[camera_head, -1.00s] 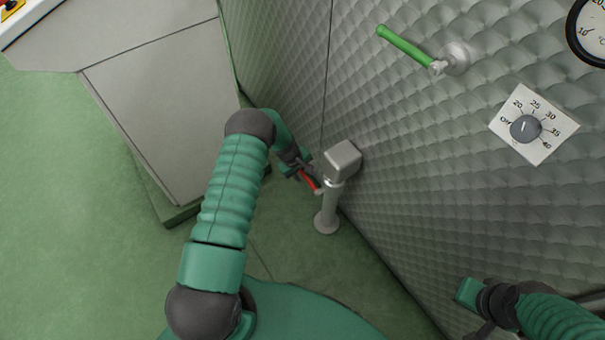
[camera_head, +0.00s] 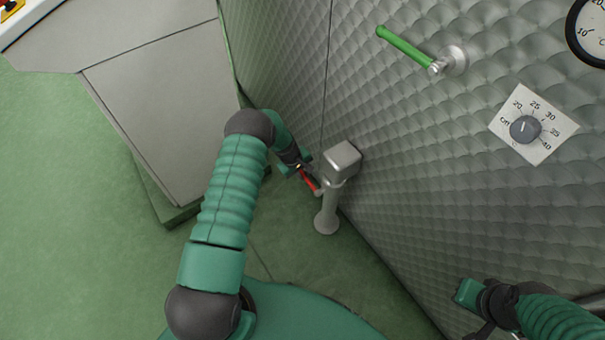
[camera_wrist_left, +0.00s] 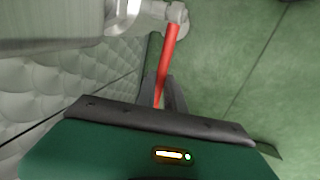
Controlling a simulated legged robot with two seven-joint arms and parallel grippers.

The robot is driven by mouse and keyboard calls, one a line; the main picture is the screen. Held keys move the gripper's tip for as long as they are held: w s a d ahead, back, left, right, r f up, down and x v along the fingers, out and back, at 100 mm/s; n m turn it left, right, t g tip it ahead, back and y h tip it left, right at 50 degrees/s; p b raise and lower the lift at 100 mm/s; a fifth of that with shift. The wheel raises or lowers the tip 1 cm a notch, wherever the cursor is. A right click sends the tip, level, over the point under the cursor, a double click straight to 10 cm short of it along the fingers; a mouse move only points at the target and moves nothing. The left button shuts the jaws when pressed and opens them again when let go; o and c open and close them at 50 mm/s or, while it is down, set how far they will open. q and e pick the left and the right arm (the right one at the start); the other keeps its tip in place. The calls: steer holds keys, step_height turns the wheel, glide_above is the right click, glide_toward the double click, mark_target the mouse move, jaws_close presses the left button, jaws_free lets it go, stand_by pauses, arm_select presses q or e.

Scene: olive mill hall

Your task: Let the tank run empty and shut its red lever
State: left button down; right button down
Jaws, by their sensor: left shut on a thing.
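The red lever (camera_head: 309,180) sits on the left side of a grey metal outlet (camera_head: 342,161) low on the tank's quilted wall (camera_head: 420,165). My left gripper (camera_head: 302,172) is shut on the red lever. In the left wrist view the red lever (camera_wrist_left: 168,60) runs from a pale metal joint at the top down between the two dark fingers (camera_wrist_left: 169,92). My right gripper (camera_head: 475,318) is at the lower right, away from the lever, and its fingers are partly cut off and unclear. The inside of the tank is not visible.
A green lever (camera_head: 405,46) and a dial (camera_head: 525,128) with a dark knob are higher on the wall, with a gauge (camera_head: 592,32) at the top right. A grey cabinet (camera_head: 160,110) stands left of my left arm. Green floor (camera_head: 60,220) is clear at the left.

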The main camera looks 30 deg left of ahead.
arm_select(q)
steer(key=shift+s+d, duration=0.1)
steer(key=shift+s, duration=0.05)
arm_select(e)
steer(key=shift+r, duration=0.1)
stand_by(0.5)
